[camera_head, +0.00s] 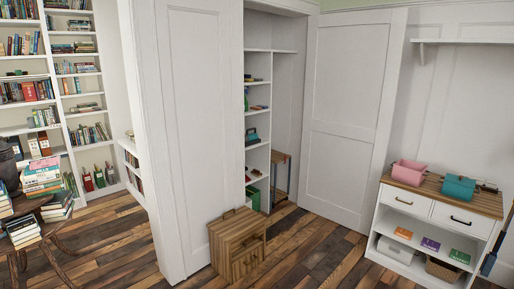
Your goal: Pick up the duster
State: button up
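I cannot pick out a duster for certain. A small dark item (488,187) lies on the wooden top of the white dresser (437,218), right of the teal container, too small to identify. A slim bluish item (490,262) stands at the right edge beside the dresser, partly cut off, and I cannot tell what it is. My gripper is not in view.
A pink container (409,172) and a teal container (459,188) sit on the dresser. A wooden box (237,245) stands on the plank floor by the white door (202,130). An open closet (258,120) is behind. A cluttered table (38,235) and bookshelves are left.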

aim_at(246, 77)
jog(key=i+z, duration=0.25)
jog(key=i, duration=1.7)
